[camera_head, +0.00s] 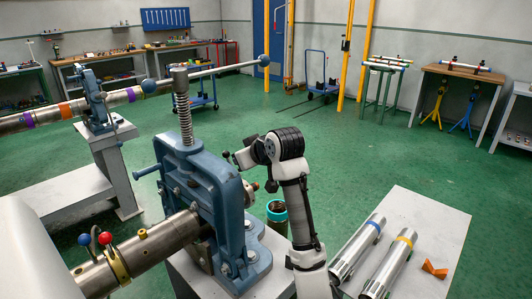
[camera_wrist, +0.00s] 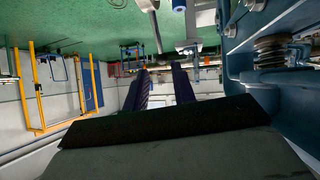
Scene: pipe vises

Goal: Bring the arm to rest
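My arm rises from the lower middle of the head view, bent at a black joint. Its end points left, close behind the big blue vise (camera_head: 200,175), and the vise partly hides it. In the wrist view my gripper (camera_wrist: 163,88) shows two dark fingers with a gap between them, and I see nothing held there. The blue vise (camera_wrist: 245,60) fills the right side of that view, close beside the gripper. A steel pipe (camera_head: 160,240) with a yellow collar (camera_head: 117,265) runs into the vise, which has a long bar handle (camera_head: 205,73) on top.
A grey table (camera_head: 430,215) at right holds two shiny tubes (camera_head: 360,245) (camera_head: 390,268) and an orange piece (camera_head: 434,270). A teal-rimmed container (camera_head: 277,211) stands behind the vise. A second vise (camera_head: 96,100) holds pipe at left. Green floor beyond is mostly clear.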

